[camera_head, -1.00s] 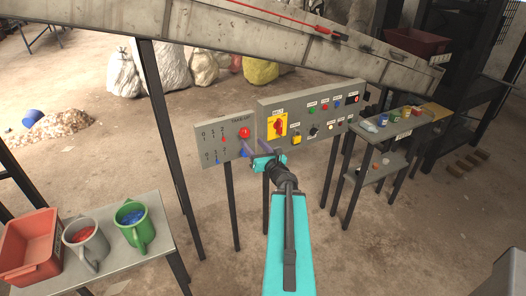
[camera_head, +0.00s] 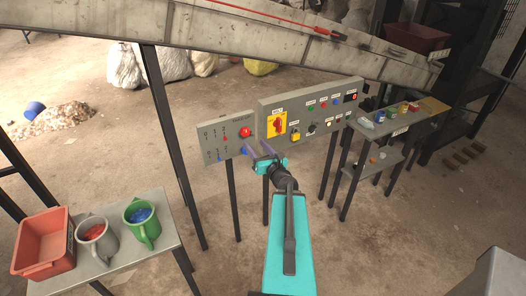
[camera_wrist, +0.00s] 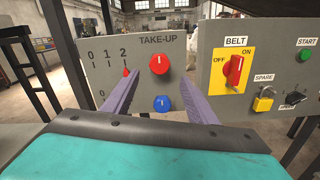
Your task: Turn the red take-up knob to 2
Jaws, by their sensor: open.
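The red take-up knob (camera_wrist: 159,64) is on the grey TAKE-UP panel (camera_wrist: 140,48) in the wrist view, its white mark pointing about straight up. Left of it is a scale marked 0, 1, 2, and a red pointer (camera_wrist: 125,71) stands at about the 2 mark. A blue knob (camera_wrist: 162,103) sits below the red knob. The red knob also shows in the head view (camera_head: 245,131). My gripper (camera_wrist: 159,80) is open, its purple fingers pointing at the panel on either side of the knobs, below the red knob's middle. I cannot tell whether they touch the panel.
The BELT panel (camera_head: 300,103) adjoins on the right, with a red switch (camera_wrist: 235,71) on a yellow plate and a yellow padlock (camera_wrist: 264,100). A side table (camera_head: 160,250) at front left bears a red bin and two mugs. A cluttered shelf (camera_head: 405,126) stands at right.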

